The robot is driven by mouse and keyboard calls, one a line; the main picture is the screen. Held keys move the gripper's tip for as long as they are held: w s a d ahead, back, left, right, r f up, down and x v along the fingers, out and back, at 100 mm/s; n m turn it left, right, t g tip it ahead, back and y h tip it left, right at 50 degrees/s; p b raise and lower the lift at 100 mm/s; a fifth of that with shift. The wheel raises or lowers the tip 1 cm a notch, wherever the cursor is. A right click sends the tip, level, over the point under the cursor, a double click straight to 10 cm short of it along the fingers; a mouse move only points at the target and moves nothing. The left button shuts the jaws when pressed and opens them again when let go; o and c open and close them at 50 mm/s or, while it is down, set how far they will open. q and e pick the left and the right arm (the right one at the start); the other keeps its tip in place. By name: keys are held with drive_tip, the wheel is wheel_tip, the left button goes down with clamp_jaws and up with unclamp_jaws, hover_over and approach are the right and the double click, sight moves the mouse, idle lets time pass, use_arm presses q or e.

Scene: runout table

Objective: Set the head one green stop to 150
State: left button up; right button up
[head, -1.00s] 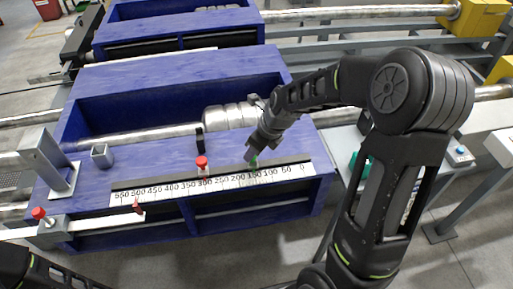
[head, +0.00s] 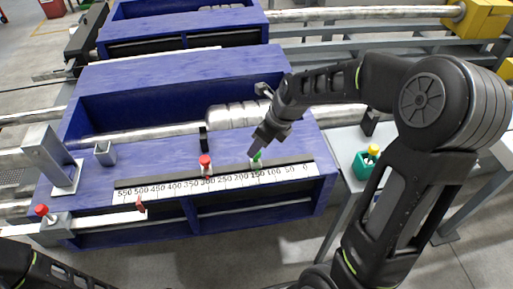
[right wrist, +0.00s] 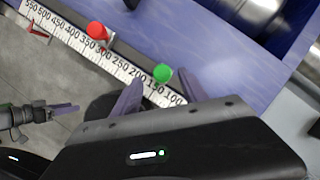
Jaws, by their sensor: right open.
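The green stop (head: 257,157) stands on the white number scale (head: 215,183) beside the 150 mark, as far as I can tell. It also shows in the right wrist view (right wrist: 162,74), with its base close to the 150 label. My right gripper (head: 255,150) is open, and in the right wrist view its two fingers (right wrist: 158,92) lie on either side of the green stop's base, apart from each other. Whether they touch it is unclear. My left gripper (right wrist: 62,107) shows at the left of the right wrist view; its opening is hard to make out.
A red stop (head: 205,162) stands on the scale near 300. Another red-topped clamp (head: 42,211) and a red pointer (head: 140,204) sit at the left. A black block (head: 203,139) stands behind the scale.

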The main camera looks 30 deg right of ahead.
drive_tip(key=shift+v, duration=1.85)
drive_tip(key=shift+f, duration=0.1)
